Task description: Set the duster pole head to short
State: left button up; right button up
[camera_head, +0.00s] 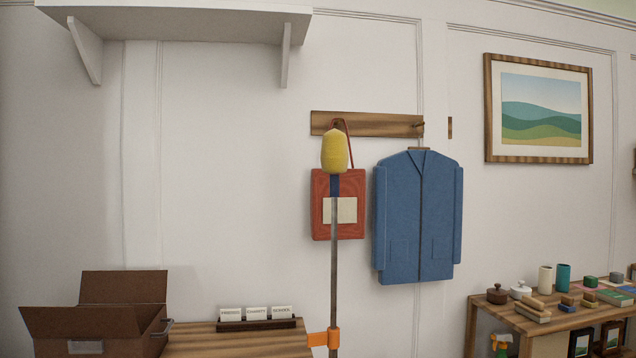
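The duster pole (334,265) stands upright as a thin grey rod, with a yellow head (334,151) at its top. A short dark blue section (334,186) shows just under the head. An orange clamp (325,338) surrounds the pole low down, at the right edge of the wooden table. The pole's lower end is out of frame. Neither of my grippers is in view.
Behind the pole, a red bag (321,220) and a blue jacket (417,225) hang from a wooden peg rail (367,125). An open brown box (95,322) and a card holder (256,325) stand left. A cluttered side table (520,320) stands right.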

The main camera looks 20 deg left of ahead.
aim_at(335, 158)
jog(key=u, duration=0.65)
jog(key=i, duration=0.7)
jog(key=u, duration=0.4)
